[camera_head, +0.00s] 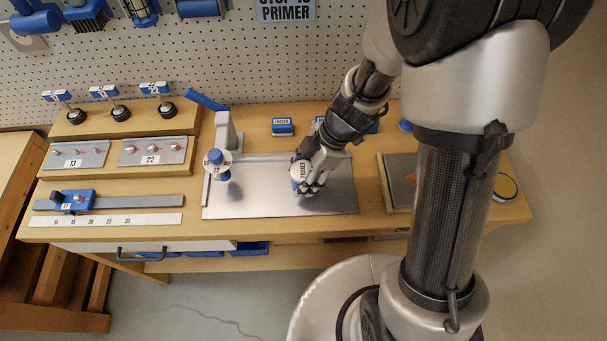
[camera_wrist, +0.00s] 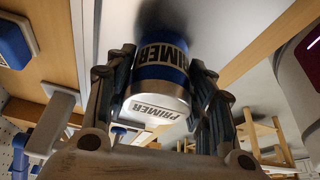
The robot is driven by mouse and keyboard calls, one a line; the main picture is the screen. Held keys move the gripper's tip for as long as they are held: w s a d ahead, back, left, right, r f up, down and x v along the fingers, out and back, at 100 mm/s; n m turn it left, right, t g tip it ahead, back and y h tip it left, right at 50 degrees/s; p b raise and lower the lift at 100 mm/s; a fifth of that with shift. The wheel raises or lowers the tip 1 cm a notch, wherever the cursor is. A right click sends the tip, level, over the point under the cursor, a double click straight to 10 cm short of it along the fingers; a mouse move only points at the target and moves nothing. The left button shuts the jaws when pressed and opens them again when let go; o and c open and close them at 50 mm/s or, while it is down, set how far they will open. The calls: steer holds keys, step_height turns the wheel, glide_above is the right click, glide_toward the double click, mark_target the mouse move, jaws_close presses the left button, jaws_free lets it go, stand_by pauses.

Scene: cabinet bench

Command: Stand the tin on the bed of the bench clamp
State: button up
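The tin (camera_head: 297,174) is silver and blue with a PRIMER label. In the wrist view the tin (camera_wrist: 157,82) sits between both fingers, which touch or nearly touch its sides. My gripper (camera_head: 312,178) is closed around it, over the right part of the clamp's grey metal bed (camera_head: 265,199). The tin looks upright or slightly tilted; I cannot tell whether its base touches the bed. The bench clamp (camera_head: 222,150) has a blue lever and a blue-tipped spindle at the left of the bed.
Left are a slide gauge (camera_head: 130,202), plates marked 13 and 22 (camera_head: 153,152), and a rack of knobs (camera_head: 117,112). A wooden-edged tray (camera_head: 398,182) lies to the right. The bed's front middle is clear.

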steer(key=o, duration=0.4)
steer(key=shift+c, duration=0.2)
steer(key=shift+r, duration=0.1)
steer(key=shift+r+p, duration=0.2)
steer(key=shift+p, duration=0.2)
steer(key=s+p+v, duration=0.1)
steer(key=p+v, duration=0.2)
steer(key=v, duration=0.9)
steer(key=s+d+r+m+t+h, duration=0.2)
steer(key=s+d+r+m, duration=0.1)
steer(key=s+r+m, duration=0.3)
steer(key=s+d+r+m+t+h, duration=0.2)
steer(key=s+d+r+m+t, duration=0.1)
steer(key=s+r+m, duration=0.4)
steer(key=shift+s+d+r+m, duration=0.2)
steer(key=shift+r+m, duration=1.35)
steer(key=shift+m, duration=1.65)
steer(key=shift+w, duration=0.1)
steer(key=shift+c, duration=0.2)
